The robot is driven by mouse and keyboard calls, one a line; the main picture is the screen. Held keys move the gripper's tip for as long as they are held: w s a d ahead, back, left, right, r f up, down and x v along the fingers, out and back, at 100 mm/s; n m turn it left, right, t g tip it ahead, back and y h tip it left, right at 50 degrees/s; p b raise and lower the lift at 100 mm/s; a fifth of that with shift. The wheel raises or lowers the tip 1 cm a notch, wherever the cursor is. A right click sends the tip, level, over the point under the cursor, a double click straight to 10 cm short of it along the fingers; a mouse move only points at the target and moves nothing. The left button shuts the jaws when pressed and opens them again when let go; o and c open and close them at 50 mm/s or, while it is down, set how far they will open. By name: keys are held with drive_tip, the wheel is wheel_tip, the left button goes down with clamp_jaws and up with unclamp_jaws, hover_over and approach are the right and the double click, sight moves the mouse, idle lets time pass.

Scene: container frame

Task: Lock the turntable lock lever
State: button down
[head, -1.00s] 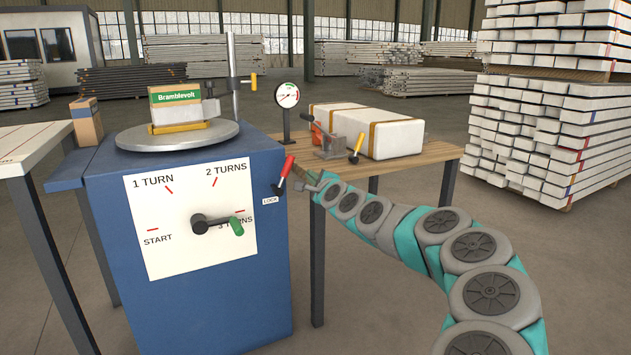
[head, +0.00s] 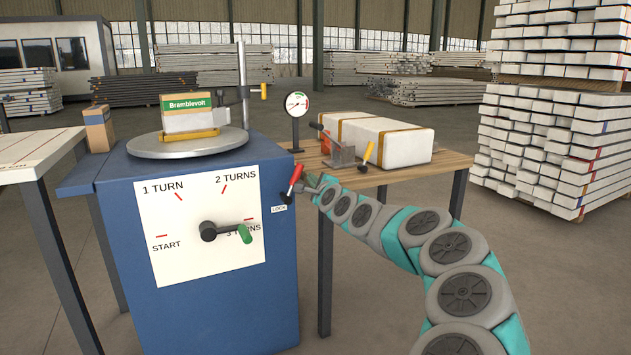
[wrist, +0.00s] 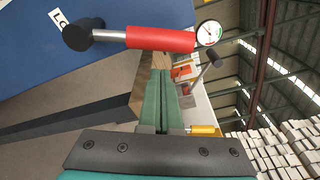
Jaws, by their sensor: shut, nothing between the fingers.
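The lock lever has a red handle (head: 296,178) and a dark pivot (head: 286,198) on the right side of the blue turntable cabinet (head: 225,300). It leans up and slightly right, above the LOCK label (head: 279,209). In the wrist view the red handle (wrist: 160,38) lies across the picture just beyond my fingertips, its pivot (wrist: 83,33) to the left. My gripper (wrist: 160,73) is shut and empty, its green fingers together. I cannot tell whether they touch the handle.
The round turntable (head: 188,145) carries a Bramblevolt box (head: 187,112). The crank's green handle (head: 244,233) points near 3 TURNS. A wooden table (head: 415,167) at the right holds a gauge (head: 297,104), a clamp (head: 341,152) and a white block (head: 405,146).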

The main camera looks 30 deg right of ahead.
sight(298, 174)
drive_tip(key=shift+s+a+r, duration=0.1)
drive_tip(key=shift+a+r, duration=0.1)
drive_tip(key=shift+a, duration=0.35)
drive_tip(key=shift+s+a+r, duration=0.1)
drive_tip(key=shift+a+r, duration=0.1)
drive_tip(key=shift+a, duration=0.35)
drive_tip(key=shift+a+r+n, duration=0.3)
drive_tip(key=shift+a+n, duration=0.1)
drive_tip(key=shift+n, duration=0.3)
drive_tip(key=shift+a+r+n+b, duration=0.4)
drive_tip(key=shift+a+n, duration=0.25)
drive_tip(key=shift+n, duration=0.35)
drive_tip(key=a+n, duration=0.1)
drive_tip(key=a+n+b, duration=0.1)
drive_tip(key=n, duration=0.1)
drive_tip(key=shift+a+r+n+t, duration=0.15)
drive_tip(key=shift+a+n+t, duration=0.15)
drive_tip(key=shift+t, duration=0.1)
drive_tip(key=shift+a+n+t+b, duration=0.15)
drive_tip(key=shift+a+n+b, duration=0.2)
drive_tip(key=shift+a+n, duration=0.4)
drive_tip(key=shift+a+n+t+b, duration=0.15)
drive_tip(key=shift+a+n+b, duration=0.25)
drive_tip(key=shift+n, duration=0.55)
drive_tip(key=shift+r, duration=0.1)
